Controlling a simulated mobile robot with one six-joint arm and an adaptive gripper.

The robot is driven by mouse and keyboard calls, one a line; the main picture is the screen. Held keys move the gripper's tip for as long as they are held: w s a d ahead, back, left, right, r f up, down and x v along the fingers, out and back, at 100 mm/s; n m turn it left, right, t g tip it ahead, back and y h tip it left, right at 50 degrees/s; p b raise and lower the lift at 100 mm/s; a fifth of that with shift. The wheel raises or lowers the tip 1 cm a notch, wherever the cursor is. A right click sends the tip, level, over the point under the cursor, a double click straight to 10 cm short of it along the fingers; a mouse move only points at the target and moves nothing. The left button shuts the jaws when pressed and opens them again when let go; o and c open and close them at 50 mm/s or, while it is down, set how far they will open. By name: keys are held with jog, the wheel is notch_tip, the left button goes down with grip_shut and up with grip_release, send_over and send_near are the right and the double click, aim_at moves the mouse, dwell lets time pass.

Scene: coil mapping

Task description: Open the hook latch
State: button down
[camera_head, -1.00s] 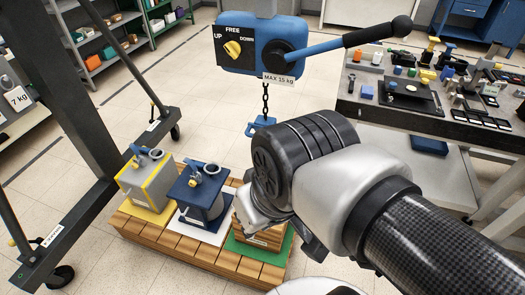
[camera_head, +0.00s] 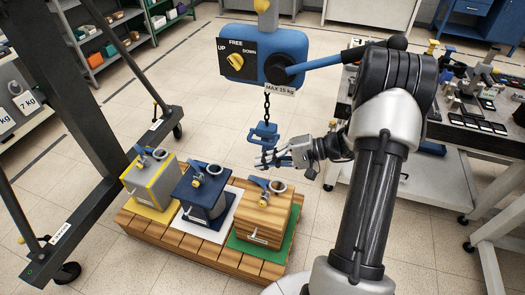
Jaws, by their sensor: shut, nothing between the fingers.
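The blue hook (camera_head: 264,132) hangs on a short black chain (camera_head: 267,105) below the blue hoist (camera_head: 235,67). Its latch is too small to make out, so I cannot tell whether it is open. My gripper (camera_head: 260,160) is shut and empty, its fingers pointing left. It appears just below the hook in the picture; I cannot tell whether they touch. The hoist has a yellow selector knob (camera_head: 235,63) marked UP, FREE and DOWN, and a long lever (camera_head: 325,64), partly behind my arm.
A grey box with yellow trim (camera_head: 148,185), a navy box (camera_head: 203,195) and a wooden box (camera_head: 264,218), each with a ring on top, stand on a wooden pallet (camera_head: 170,235). A dark frame post (camera_head: 85,100) stands left. A cluttered bench (camera_head: 470,125) is right.

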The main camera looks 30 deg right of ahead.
jog(key=s+d+f+m+t+h+p, duration=0.2)
jog(key=d+f+m+t+h, duration=0.2)
jog(key=d+f+m+t, duration=0.7)
jog(key=w+a+f+n+g+b, duration=0.2)
jog(key=w+a+n+g+b, duration=0.1)
jog(key=w, duration=0.5)
jog(key=shift+w+a+n+h, duration=0.3)
jog(key=shift+a+n, duration=0.25)
jog(key=shift+n, duration=0.15)
